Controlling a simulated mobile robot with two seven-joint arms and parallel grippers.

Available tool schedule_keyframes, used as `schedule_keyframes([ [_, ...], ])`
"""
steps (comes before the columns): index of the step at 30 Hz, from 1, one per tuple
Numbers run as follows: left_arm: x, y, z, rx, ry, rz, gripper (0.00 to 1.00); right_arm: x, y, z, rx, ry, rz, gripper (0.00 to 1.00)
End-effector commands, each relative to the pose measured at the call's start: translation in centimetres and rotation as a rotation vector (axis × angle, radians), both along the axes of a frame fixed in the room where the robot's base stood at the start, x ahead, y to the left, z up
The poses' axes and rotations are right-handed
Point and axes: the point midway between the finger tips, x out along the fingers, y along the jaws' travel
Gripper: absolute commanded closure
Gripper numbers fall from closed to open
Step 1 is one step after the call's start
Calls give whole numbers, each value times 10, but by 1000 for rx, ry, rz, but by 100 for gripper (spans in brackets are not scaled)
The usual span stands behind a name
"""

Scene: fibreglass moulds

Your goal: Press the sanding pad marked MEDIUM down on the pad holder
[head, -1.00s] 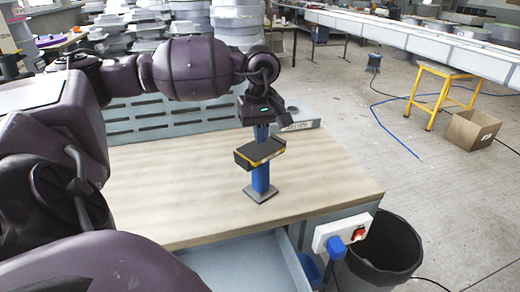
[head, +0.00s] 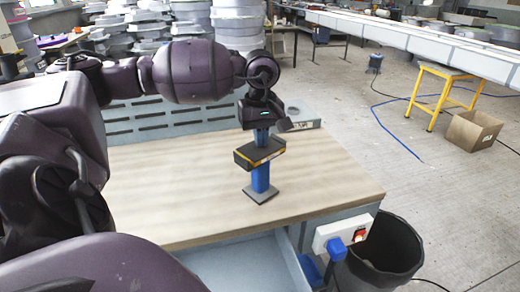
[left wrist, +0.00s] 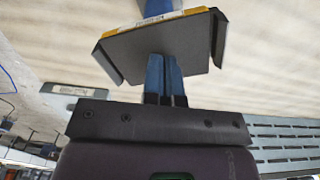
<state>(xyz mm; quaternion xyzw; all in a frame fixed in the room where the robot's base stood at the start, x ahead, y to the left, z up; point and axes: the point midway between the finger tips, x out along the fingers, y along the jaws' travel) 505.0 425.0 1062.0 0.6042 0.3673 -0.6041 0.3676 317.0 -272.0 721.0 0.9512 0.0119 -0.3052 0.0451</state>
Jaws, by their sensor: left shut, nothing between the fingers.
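The sanding pad (head: 258,151) is a dark block with a yellow edge and a pale label too small to read. It sits at the top of the pad holder (head: 261,183), a blue post on a grey square base on the wooden bench. My left gripper (head: 261,139) is directly above the pad, its blue fingers shut and empty, pointing down at its top. In the left wrist view the shut fingertips (left wrist: 164,58) meet or nearly meet the pad's grey face (left wrist: 190,38); contact is uncertain. My right gripper is in neither view.
The bench top (head: 170,195) is clear around the holder. A grey block with a label (head: 303,118) stands behind it. An open drawer (head: 240,265), a switch box (head: 342,232) and a black bin (head: 385,255) are at the front right.

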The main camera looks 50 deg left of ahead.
Motion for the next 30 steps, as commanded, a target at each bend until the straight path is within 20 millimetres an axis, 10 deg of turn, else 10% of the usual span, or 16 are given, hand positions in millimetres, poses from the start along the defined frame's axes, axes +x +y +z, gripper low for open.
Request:
schedule_keyframes([
  [30,0,0,-9,1,2,0,100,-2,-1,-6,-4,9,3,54],
])
